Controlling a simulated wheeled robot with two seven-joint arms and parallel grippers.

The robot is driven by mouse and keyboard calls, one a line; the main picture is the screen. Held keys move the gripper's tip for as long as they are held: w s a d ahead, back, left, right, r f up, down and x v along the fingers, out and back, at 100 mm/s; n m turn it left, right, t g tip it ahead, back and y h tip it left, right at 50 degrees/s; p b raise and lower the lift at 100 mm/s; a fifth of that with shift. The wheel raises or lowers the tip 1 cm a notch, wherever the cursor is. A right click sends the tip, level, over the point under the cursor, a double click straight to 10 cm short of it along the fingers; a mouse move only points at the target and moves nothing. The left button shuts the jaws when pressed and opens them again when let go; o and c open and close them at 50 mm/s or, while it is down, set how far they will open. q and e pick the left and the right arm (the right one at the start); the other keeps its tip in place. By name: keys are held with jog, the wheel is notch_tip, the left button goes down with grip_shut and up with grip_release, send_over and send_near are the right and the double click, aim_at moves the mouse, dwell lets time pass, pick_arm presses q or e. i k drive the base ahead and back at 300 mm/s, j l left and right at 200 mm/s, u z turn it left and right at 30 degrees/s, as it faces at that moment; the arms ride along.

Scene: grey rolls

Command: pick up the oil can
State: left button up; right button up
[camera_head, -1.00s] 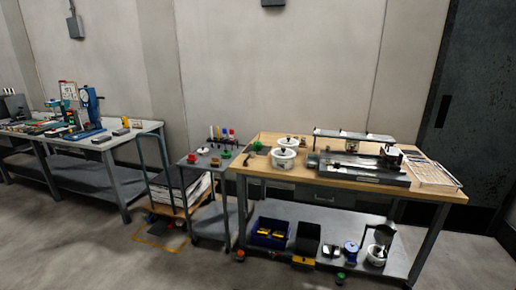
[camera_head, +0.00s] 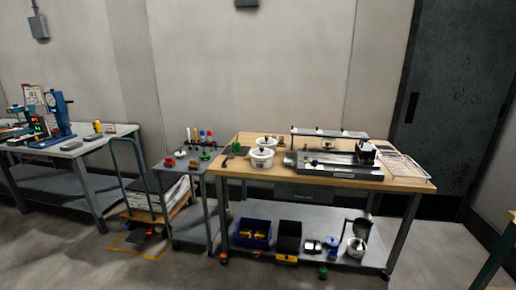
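I cannot make out for certain which item is the oil can. A small blue can-like item (camera_head: 333,244) stands on the lower shelf of the wooden-topped bench, near its right part. A small red item (camera_head: 169,162) sits on the grey cart's top. Neither of my grippers shows in the head view, and nothing shows as held.
The wooden-topped bench (camera_head: 400,183) carries white pots (camera_head: 262,157), a grey machine (camera_head: 340,164) and a wire rack (camera_head: 405,168). A blue bin (camera_head: 253,234) and a black bin (camera_head: 289,237) are below. A trolley (camera_head: 150,208) stands left. The floor in front is clear.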

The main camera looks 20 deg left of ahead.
aim_at(236, 146)
jog(key=i+j+z, duration=0.2)
jog(key=j+z, duration=0.25)
jog(key=i+j+z, duration=0.1)
jog(key=j+z, duration=0.75)
jog(key=i+j, duration=0.05)
jog(key=j, duration=0.05)
